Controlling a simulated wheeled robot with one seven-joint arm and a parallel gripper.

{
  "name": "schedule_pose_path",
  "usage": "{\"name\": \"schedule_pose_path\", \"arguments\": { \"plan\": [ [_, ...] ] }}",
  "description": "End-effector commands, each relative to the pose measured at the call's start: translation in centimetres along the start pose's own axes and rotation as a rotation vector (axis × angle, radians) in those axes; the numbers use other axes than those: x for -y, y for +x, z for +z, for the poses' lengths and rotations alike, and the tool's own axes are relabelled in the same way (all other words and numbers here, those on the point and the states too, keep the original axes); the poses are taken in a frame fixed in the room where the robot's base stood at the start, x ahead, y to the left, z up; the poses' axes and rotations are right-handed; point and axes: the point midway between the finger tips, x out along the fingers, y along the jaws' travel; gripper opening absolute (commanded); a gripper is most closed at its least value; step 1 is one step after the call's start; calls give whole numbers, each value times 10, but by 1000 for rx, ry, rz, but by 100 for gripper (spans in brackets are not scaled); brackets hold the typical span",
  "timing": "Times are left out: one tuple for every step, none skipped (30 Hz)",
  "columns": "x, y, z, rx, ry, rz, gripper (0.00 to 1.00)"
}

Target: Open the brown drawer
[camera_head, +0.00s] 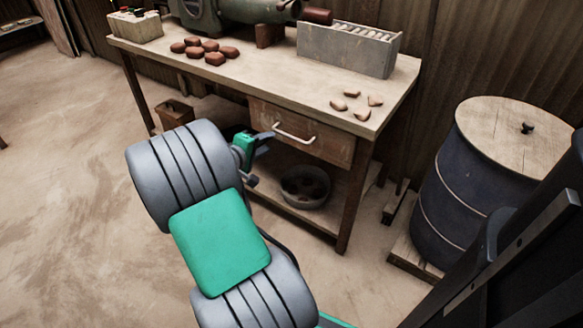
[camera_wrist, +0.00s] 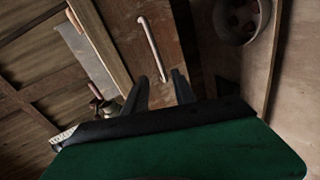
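The brown drawer (camera_head: 310,135) sits under the top of the wooden workbench and looks shut. Its front carries a pale, bar-shaped handle (camera_head: 294,134). In the wrist view the drawer front (camera_wrist: 172,40) and the handle (camera_wrist: 152,48) are ahead of the fingers.
The workbench top (camera_head: 270,75) bears reddish lumps (camera_head: 205,50), a grey box (camera_head: 347,49) and several pale pieces (camera_head: 358,104). A bowl (camera_head: 305,187) stands on the lower shelf. A blue barrel (camera_head: 470,190) stands to the right. The floor at left is clear.

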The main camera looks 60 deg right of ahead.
Motion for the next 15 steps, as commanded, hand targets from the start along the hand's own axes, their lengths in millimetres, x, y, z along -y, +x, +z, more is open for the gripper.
{"name": "schedule_pose_path", "arguments": {
  "plan": [
    [18, 20, 12, 22, -39, 49, 32],
    [18, 25, 17, 31, -61, 75, 32],
    [16, 30, 21, 39, -83, 101, 32],
    [14, 33, 23, 44, -95, 115, 32],
    [13, 35, 24, 47, -103, 124, 32],
    [11, 38, 25, 50, -108, 130, 32],
    [10, 41, 26, 51, -109, 132, 32],
    [9, 45, 26, 51, -109, 132, 32],
    [7, 51, 26, 52, -108, 132, 32],
    [7, 57, 27, 51, -107, 132, 32],
    [6, 63, 28, 52, -107, 132, 32],
    [6, 71, 28, 52, -106, 130, 32],
    [6, 77, 29, 53, -106, 130, 32],
    [4, 83, 28, 51, -106, 130, 32],
    [3, 90, 29, 51, -105, 131, 32]
  ]
}}
